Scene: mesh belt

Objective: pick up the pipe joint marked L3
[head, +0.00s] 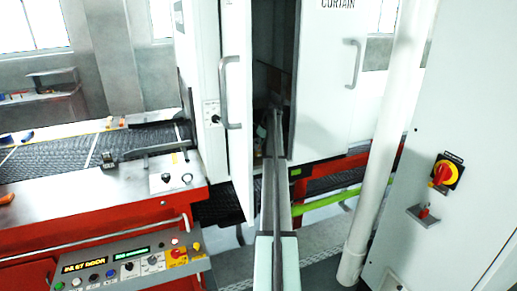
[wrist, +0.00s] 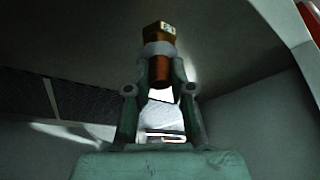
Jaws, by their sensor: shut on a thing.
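My gripper (wrist: 160,68) is shut on a pipe joint (wrist: 160,38) in the wrist view. The joint is brass-coloured at its upper end and copper-brown lower down, with a pale band around its middle. A small white tag with dark marks sits on its upper end; I cannot read it surely as L3. The fingers grip it from both sides. In the head view my arm reaches into the dark opening between the white cabinet doors, and the gripper and joint cannot be made out there.
The open white door (head: 236,90) stands close left of my arm, and the right door (head: 333,80) close right. The mesh belt (head: 60,155) runs at left and also shows in the wrist view (wrist: 85,105). A control panel (head: 130,265) and white post (head: 380,150) stand nearer.

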